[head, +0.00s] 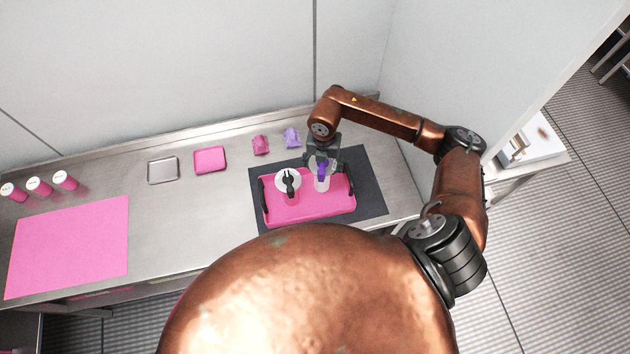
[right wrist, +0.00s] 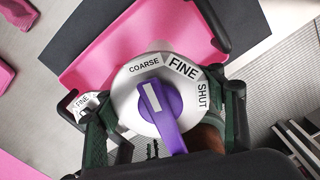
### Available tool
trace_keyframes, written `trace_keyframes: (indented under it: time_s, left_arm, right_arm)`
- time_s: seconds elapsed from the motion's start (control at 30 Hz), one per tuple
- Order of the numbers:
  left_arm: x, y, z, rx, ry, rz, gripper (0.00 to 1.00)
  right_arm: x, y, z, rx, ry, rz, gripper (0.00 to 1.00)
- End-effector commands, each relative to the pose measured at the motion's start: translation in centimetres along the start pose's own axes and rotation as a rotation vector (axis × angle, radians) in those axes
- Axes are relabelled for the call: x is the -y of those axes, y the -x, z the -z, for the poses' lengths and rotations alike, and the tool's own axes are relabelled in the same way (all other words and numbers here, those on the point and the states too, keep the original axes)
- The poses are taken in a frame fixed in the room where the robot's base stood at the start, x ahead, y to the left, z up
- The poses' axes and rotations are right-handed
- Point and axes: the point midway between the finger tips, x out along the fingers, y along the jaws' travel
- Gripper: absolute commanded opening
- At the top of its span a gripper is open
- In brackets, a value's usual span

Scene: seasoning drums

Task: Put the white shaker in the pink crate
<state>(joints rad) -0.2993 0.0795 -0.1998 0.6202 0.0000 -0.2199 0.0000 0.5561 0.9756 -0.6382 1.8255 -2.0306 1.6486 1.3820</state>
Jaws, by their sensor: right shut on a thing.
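A pale white shaker (head: 322,184) with a purple lever is between the fingers of my right gripper (head: 321,161), which is shut on it. In the right wrist view its round lid (right wrist: 130,84) reads COARSE, FINE and SHUT around the purple lever. It is over or inside the pink crate (head: 310,212), which has black handles; I cannot tell whether its base touches the crate floor. A second shaker with a white lid and black lever (head: 288,182) stands in the crate to its left. My left gripper is out of view.
The crate is on a dark mat (head: 375,190). Pink (head: 260,145) and purple (head: 292,137) lumpy objects lie behind it. To the left are a small pink tray (head: 210,160), a metal tray (head: 163,170), a pink mat (head: 70,245) and three pink drums (head: 40,188).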

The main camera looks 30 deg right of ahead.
Motion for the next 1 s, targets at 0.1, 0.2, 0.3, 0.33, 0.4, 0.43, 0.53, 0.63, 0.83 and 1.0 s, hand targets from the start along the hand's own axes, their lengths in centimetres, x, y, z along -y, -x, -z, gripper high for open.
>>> trace_keyframes:
  time_s: [0.1,0.2,0.3,0.33,0.4,0.43,0.53,0.63,0.83,1.0]
  left_arm:
    - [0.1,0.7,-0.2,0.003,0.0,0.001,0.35]
    - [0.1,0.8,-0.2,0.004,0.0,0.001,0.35]
    - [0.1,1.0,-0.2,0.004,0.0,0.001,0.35]
    - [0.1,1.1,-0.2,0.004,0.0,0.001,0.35]
    - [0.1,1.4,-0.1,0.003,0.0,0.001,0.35]
    - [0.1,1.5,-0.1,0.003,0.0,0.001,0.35]
    - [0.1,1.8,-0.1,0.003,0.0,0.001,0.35]
    - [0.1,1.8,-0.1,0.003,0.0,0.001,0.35]
    - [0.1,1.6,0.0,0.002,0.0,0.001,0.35]
    - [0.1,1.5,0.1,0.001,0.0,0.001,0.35]
  right_arm:
    - [0.1,-1.8,0.1,-0.002,0.0,0.001,0.26]
    - [0.0,-2.6,0.0,0.0,0.0,-0.001,0.26]
    - [0.0,-3.3,0.0,-0.001,0.002,0.0,0.26]
    - [0.0,-3.6,0.0,-0.001,0.002,0.0,0.26]
    - [-0.1,-4.6,0.1,-0.002,0.003,0.0,0.26]
    - [-0.1,-5.0,0.1,-0.003,0.002,0.001,0.26]
    - [-0.1,-6.2,0.1,-0.001,0.004,-0.001,0.26]
    - [-0.2,-6.6,-0.1,0.001,0.007,-0.001,0.26]
    - [-0.2,-6.7,-0.1,0.001,0.007,-0.001,0.26]
    - [-0.1,-6.9,0.0,0.001,0.007,0.0,0.62]
